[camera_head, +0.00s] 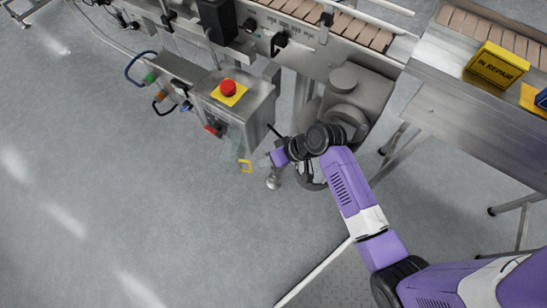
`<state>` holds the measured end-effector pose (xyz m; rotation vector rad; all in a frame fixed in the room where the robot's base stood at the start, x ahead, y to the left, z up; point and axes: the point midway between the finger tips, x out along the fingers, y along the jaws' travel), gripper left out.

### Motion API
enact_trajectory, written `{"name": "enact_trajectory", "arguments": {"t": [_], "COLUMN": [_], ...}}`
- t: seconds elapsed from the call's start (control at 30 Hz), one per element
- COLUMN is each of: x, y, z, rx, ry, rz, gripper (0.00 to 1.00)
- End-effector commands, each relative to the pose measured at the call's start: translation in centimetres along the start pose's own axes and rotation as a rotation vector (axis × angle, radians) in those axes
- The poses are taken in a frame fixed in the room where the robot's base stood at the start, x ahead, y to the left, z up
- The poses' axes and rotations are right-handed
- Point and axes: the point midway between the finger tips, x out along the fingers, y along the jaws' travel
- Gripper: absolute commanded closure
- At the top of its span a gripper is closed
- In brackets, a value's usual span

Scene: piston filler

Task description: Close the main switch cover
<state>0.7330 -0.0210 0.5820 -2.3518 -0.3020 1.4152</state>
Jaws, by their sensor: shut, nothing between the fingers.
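A grey metal control box (236,105) stands at the conveyor's front, with a red emergency button (228,88) on a yellow plate on top. On its front side is a small red switch (212,130). Beside it a see-through panel with a yellow handle (246,166), which looks like the switch cover, sticks out from the box. My gripper (270,161) is at the purple arm end, just right of the yellow handle. It is shut and holds nothing. A small gap seems to separate it from the handle, but contact is hard to judge from above.
The conveyor (300,40) runs along the back. A round metal machine part (345,95) stands close behind my arm. A side table (460,110) at the right bears a yellow "IN REPAIR" sign (497,64). Open floor (120,190) lies left and in front.

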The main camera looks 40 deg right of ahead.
Motion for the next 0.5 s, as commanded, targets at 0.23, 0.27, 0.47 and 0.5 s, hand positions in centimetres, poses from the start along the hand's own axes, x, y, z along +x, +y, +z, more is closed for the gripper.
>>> {"name": "enact_trajectory", "arguments": {"t": [0.23,0.27,0.47,0.5], "x": [3.1,3.2,3.6,3.6], "y": [0.0,0.0,-0.1,-0.1], "z": [0.0,0.0,-0.1,-0.1], "rx": [-0.001,-0.001,-0.001,-0.001], "ry": [0.0,0.001,0.002,0.001], "rz": [-0.001,0.0,0.0,0.0], "gripper": [1.0,1.0,1.0,1.0]}}
